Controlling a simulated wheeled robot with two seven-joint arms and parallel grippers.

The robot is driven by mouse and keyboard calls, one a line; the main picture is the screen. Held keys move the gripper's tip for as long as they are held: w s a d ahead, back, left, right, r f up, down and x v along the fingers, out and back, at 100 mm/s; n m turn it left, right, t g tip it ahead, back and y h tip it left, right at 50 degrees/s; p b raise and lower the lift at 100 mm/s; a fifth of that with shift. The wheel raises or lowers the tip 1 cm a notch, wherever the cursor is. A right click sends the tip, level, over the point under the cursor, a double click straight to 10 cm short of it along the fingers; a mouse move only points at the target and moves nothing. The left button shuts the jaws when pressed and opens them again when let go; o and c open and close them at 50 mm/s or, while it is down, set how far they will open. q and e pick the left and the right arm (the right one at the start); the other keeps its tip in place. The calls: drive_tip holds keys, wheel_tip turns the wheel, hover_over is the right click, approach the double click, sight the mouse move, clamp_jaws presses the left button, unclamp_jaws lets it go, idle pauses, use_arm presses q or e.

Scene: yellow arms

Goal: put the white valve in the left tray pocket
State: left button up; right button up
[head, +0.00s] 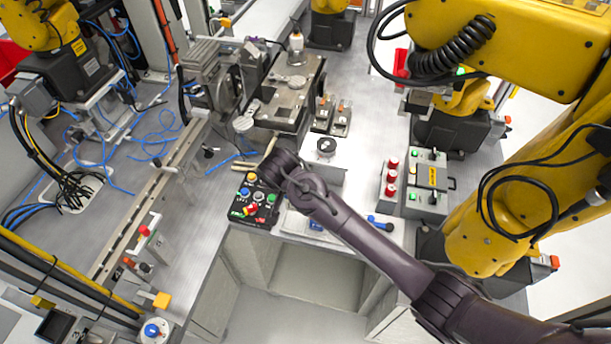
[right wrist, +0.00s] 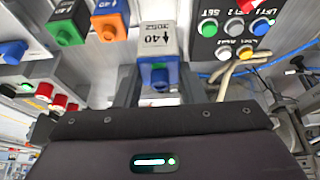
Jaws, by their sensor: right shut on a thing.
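The white valve (right wrist: 158,42) is a pale block with "40" and an arrow on it and a blue part below, in the middle of the right wrist view. My right gripper (right wrist: 158,84) is shut on it, with dark fingers at both sides. In the head view my dark right arm reaches in from the lower right, and its wrist hides the fingers and the valve. A pale tray-like piece (head: 296,226) lies partly under my arm; I cannot make out its left pocket. My left gripper is not in view.
A black button panel (head: 254,205) stands close left of my right wrist. Green (right wrist: 66,28) and orange (right wrist: 110,20) blocks are near the held valve. Right of my arm are a red-knobbed box (head: 390,178) and a large yellow arm (head: 490,235).

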drive_tip(key=shift+w+f+b, duration=0.15)
drive_tip(key=shift+f+b, duration=0.25)
drive_tip(key=shift+f, duration=0.15)
wheel_tip(320, 180, down, 4)
drive_tip(key=b, duration=0.4)
drive_tip(key=shift+f+b, duration=0.4)
drive_tip(key=shift+f, duration=0.5)
drive_tip(key=shift+f, duration=0.5)
drive_tip(key=o, duration=1.1)
drive_tip(key=shift+r, duration=0.1)
drive_tip(key=b+v, duration=0.2)
drive_tip(key=v, duration=0.5)
drive_tip(key=shift+a+r, duration=0.1)
drive_tip(key=shift+r, duration=0.2)
drive_tip(key=shift+s, duration=0.25)
